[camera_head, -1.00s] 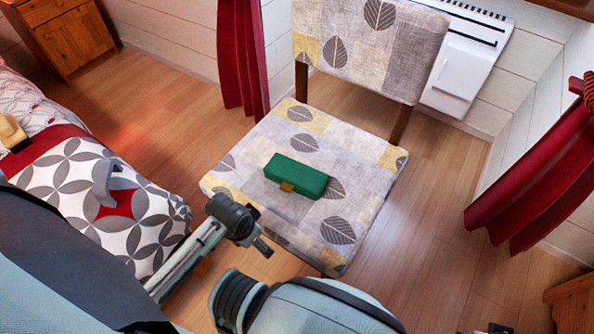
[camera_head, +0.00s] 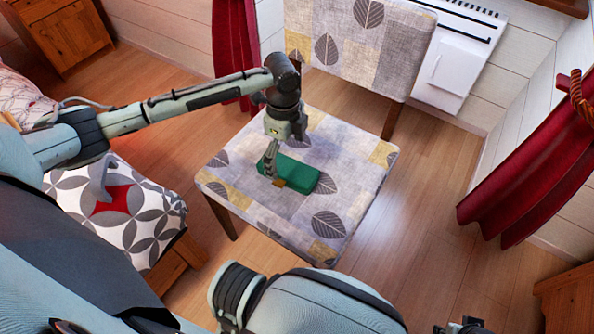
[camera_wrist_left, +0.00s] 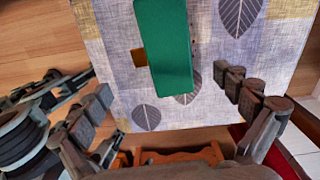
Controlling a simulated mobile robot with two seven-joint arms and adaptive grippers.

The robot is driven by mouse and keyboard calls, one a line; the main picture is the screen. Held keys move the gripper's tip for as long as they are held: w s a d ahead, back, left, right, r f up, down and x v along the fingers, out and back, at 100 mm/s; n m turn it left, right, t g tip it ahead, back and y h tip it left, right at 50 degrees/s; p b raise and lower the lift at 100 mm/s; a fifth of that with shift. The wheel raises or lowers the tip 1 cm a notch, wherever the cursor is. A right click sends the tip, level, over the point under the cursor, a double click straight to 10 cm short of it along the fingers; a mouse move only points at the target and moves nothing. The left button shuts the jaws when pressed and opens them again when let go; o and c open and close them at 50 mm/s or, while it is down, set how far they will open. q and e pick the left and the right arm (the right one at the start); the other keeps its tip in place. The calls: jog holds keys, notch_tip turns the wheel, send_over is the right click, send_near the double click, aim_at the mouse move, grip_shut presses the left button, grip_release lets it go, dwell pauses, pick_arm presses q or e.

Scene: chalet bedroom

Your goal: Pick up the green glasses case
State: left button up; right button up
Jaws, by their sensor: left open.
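The green glasses case (camera_head: 300,176) lies on the patterned seat of the chair (camera_head: 330,222), with a small brown-yellow tab on its near side. In the left wrist view the case (camera_wrist_left: 166,45) shows from above, partly cut off by the top edge. My left gripper (camera_head: 272,160) is over the chair at the left end of the case and hides part of it. In the left wrist view its open fingers (camera_wrist_left: 168,98) stand on either side of the case's line, with nothing between them held.
The chair's back (camera_head: 360,40) rises behind the seat. A bed (camera_head: 120,215) stands at the left, a white heater (camera_head: 455,55) at the back and a red curtain (camera_head: 520,180) at the right. Wooden floor (camera_head: 430,170) is clear right of the chair.

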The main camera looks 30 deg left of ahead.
aim_at(286, 171)
pick_arm(q)
jog(key=f, duration=0.7)
jog(key=shift+w+a+f+b, duration=0.2)
jog(key=shift+a+f+b, duration=0.1)
jog(key=shift+a+b, duration=0.05)
jog(key=c, duration=1.4)
